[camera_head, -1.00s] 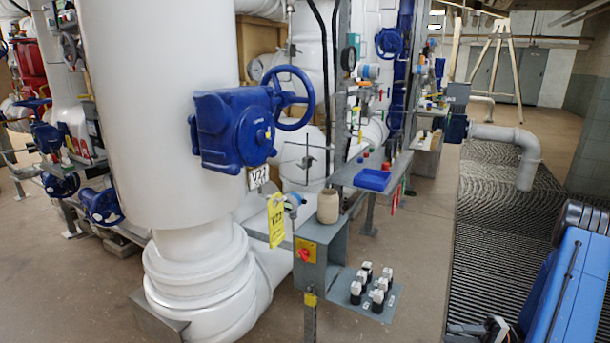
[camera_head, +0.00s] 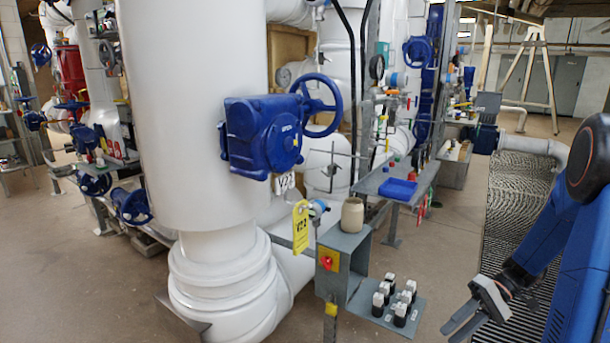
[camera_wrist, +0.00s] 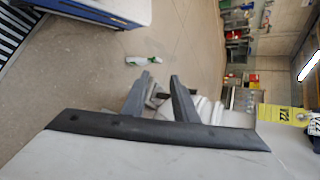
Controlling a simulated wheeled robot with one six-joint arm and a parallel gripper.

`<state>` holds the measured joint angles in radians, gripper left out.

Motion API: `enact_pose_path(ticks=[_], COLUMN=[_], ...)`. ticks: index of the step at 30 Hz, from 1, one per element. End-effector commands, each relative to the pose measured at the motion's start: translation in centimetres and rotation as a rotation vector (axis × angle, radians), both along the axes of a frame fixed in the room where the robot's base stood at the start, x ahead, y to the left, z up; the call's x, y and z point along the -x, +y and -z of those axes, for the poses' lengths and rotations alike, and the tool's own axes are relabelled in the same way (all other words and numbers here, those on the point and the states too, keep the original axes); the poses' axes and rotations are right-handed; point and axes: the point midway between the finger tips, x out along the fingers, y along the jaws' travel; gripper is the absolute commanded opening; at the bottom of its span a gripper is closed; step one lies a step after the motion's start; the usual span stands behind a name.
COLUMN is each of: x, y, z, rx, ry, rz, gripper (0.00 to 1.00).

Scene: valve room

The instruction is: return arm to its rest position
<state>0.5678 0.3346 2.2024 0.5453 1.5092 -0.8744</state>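My gripper (camera_head: 462,322) hangs at the lower right of the head view, with my blue arm behind it. Its two dark fingers point left and down and stand apart. In the wrist view the gripper (camera_wrist: 160,88) also shows its fingers apart, with no object clearly held between them. It is to the right of the bottles and appears clear of the rack.
A grey stand (camera_head: 345,262) carries a beige jar (camera_head: 352,214) and a red switch. Several small bottles stand on a low shelf (camera_head: 402,322). A blue valve actuator (camera_head: 262,137) and yellow tag (camera_head: 300,228) are left. A white-green bottle (camera_wrist: 143,60) lies on the floor.

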Motion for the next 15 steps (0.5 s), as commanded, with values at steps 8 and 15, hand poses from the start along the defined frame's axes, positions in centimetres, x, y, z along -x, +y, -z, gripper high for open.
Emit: enact_pose_path(ticks=[8,15], x=[2.6,4.9], y=[3.1,5.1], z=[-3.4,-5.7], rx=[0.213,0.385], ry=[-0.032,-0.086], rz=[-0.05,-0.064], gripper=[0.26,0.26])
